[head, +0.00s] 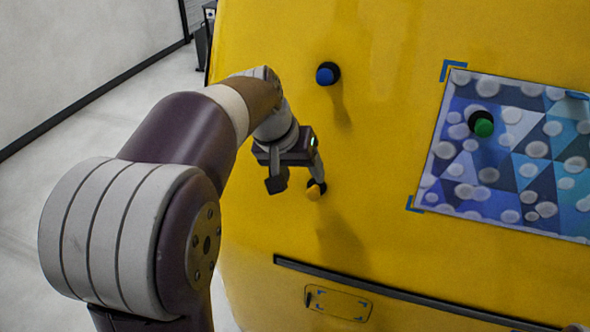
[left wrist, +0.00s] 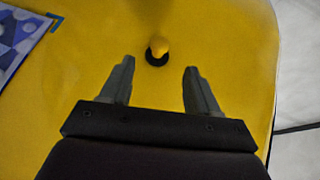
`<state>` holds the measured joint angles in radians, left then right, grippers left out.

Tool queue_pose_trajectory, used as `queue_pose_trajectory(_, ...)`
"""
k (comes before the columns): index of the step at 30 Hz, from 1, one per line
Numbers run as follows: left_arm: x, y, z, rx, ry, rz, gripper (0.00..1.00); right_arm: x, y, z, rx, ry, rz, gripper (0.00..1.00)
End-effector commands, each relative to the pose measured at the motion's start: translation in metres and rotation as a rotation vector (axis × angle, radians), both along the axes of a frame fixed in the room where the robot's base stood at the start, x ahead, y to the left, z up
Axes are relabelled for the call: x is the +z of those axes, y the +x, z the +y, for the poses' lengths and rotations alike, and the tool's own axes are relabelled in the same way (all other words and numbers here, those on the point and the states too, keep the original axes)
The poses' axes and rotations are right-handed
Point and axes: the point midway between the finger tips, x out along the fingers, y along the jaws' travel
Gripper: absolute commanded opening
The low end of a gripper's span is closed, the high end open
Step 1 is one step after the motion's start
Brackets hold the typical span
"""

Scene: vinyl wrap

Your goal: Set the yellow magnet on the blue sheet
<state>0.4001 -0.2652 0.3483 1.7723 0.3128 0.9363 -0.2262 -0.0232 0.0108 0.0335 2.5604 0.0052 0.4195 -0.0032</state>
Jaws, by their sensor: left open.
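The yellow magnet (head: 314,191) has a yellow knob on a black base and sits on the yellow panel (head: 400,240). In the left wrist view the yellow magnet (left wrist: 159,48) is just beyond the fingertips, roughly midway between them. My left gripper (head: 297,184) is open and empty beside it; the open fingers also show in the left wrist view (left wrist: 160,68). The blue sheet (head: 507,180), with triangles and pale dots, lies on the panel at the right. Its corner shows in the left wrist view (left wrist: 15,42). My right gripper is not in view.
A green magnet (head: 483,126) sits on the blue sheet's upper left part. A blue magnet (head: 327,74) sits on the panel above my left gripper. Blue corner marks (head: 452,69) edge the sheet. A dark strip (head: 400,290) crosses the panel below. The panel between yellow magnet and sheet is clear.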

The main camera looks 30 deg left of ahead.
Motion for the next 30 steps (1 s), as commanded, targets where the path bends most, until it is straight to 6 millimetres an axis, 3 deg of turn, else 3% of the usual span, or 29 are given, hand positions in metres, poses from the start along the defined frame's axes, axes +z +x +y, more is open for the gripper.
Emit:
queue_pose_trajectory(9, -0.057, 0.028, -0.007, 0.002, -0.004, 0.003, 0.61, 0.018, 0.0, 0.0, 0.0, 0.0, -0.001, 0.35)
queue_pose_trajectory(14, -0.068, 0.033, -0.007, 0.002, -0.002, 0.0, 0.61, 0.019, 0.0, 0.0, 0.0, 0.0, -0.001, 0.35)
queue_pose_trajectory(21, -0.069, 0.033, -0.007, 0.003, -0.002, -0.001, 0.61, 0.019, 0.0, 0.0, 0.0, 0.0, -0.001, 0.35)
queue_pose_trajectory(25, -0.069, 0.033, -0.007, 0.003, -0.002, -0.001, 0.19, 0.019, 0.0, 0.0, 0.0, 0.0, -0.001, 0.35)
queue_pose_trajectory(26, -0.069, 0.033, -0.007, 0.003, -0.002, -0.001, 0.12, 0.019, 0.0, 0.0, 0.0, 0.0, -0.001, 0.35)
queue_pose_trajectory(27, -0.069, 0.033, -0.007, 0.003, -0.002, -0.001, 0.12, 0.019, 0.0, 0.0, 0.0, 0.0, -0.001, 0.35)
queue_pose_trajectory(28, -0.069, 0.033, -0.007, 0.003, -0.002, -0.001, 0.36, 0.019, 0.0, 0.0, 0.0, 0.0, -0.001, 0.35)
queue_pose_trajectory(30, -0.069, 0.033, -0.007, 0.004, -0.002, -0.002, 0.14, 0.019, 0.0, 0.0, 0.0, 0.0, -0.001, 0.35)
